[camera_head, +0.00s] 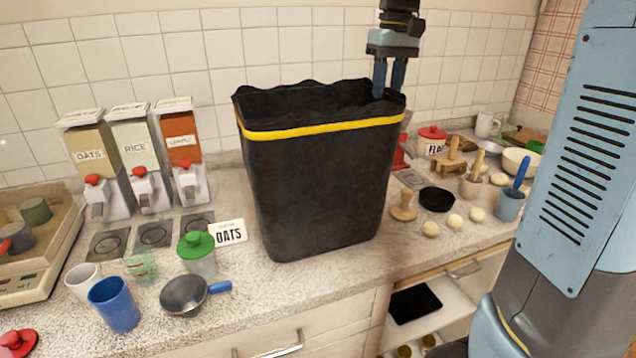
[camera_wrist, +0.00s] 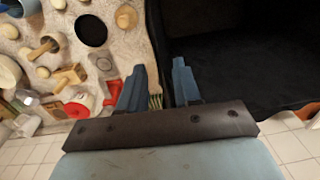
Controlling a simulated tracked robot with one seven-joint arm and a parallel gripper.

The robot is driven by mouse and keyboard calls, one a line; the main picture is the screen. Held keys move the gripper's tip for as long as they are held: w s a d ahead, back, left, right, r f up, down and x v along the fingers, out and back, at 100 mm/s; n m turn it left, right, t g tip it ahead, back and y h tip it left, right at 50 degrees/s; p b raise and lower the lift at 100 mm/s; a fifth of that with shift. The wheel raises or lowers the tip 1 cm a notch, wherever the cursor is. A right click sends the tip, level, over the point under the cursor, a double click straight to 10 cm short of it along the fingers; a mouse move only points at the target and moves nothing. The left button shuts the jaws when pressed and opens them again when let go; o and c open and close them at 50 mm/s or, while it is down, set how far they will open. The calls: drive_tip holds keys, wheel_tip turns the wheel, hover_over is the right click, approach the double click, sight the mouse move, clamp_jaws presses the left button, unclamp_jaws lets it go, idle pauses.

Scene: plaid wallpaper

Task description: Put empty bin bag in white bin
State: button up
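A large black bag (camera_head: 315,190) with wavy top edges and a yellow band stands upright and open on the counter. Its inside looks empty. My gripper (camera_head: 389,80) is above the bag's right rear corner, pointing down. In the wrist view, the fingers of my gripper (camera_wrist: 157,88) are apart, one on each side of the rim of the black bag (camera_wrist: 235,65). I cannot tell whether either finger touches it. No white bin is in view.
Left of the bag stand dispensers (camera_head: 145,155), a blue cup (camera_head: 115,303), a green-lidded jar (camera_head: 198,254) and a small pan (camera_head: 186,294). Right are dough balls (camera_head: 455,221), a black bowl (camera_head: 436,199) and wooden tools (camera_head: 404,206). The tiled wall (camera_head: 230,45) is close behind.

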sight(383, 107)
drive_tip(key=shift+s+a+f, duration=0.1)
drive_tip(key=shift+f, duration=1.2)
drive_tip(key=shift+a+f, duration=0.1)
drive_tip(key=shift+f, duration=1.15)
drive_tip(key=shift+c, duration=0.4)
clamp_jaws()
